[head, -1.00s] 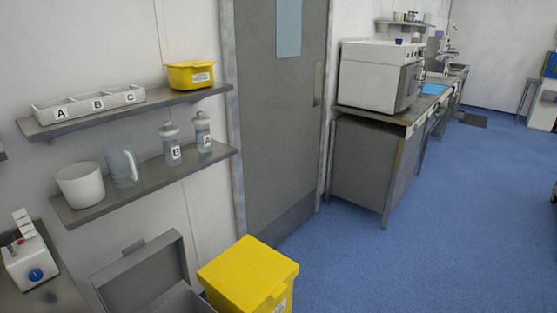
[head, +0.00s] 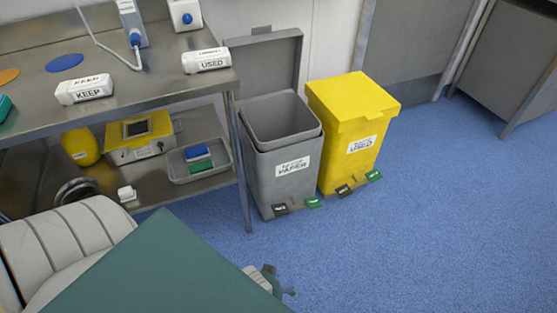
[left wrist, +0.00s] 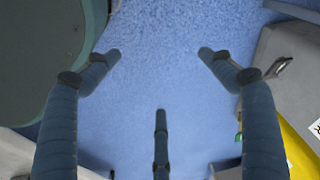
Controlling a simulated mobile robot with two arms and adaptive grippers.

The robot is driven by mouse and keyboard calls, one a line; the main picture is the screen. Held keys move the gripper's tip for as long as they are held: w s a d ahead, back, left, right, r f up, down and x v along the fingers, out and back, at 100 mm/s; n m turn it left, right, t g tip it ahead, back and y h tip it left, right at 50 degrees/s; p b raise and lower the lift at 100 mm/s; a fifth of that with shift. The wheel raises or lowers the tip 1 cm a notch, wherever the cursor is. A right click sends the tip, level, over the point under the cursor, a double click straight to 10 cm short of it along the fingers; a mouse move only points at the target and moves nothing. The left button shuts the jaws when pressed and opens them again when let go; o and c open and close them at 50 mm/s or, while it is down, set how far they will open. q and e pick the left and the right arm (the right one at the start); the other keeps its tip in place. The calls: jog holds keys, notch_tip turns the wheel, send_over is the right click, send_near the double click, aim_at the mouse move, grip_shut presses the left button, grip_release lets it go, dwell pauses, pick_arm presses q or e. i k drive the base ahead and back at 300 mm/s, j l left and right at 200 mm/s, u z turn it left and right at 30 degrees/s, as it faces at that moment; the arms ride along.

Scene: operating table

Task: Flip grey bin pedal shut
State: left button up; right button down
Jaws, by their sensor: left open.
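The grey bin (head: 262,180) stands on the blue floor with its lid (head: 268,65) raised upright behind its open top. It has a PAPER label. A black pedal (head: 279,209) and a green pedal (head: 312,202) stick out at the foot of its front. My left gripper (head: 272,280) shows in part in the head view, past the edge of a teal slab, on the near side of the bin and apart from the pedals. In the left wrist view my left gripper (left wrist: 159,68) is open and empty over the floor. My right gripper is not in view.
A yellow bin (head: 350,115), lid closed, stands right beside the grey bin, with its own black (head: 343,190) and green (head: 374,175) pedals. A metal table (head: 160,80) with a leg stands left of the grey bin. The teal slab (head: 165,270) covers the near left.

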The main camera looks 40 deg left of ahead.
aim_at(280, 210)
jog(key=u, duration=0.95)
jog(key=l+u, duration=0.1)
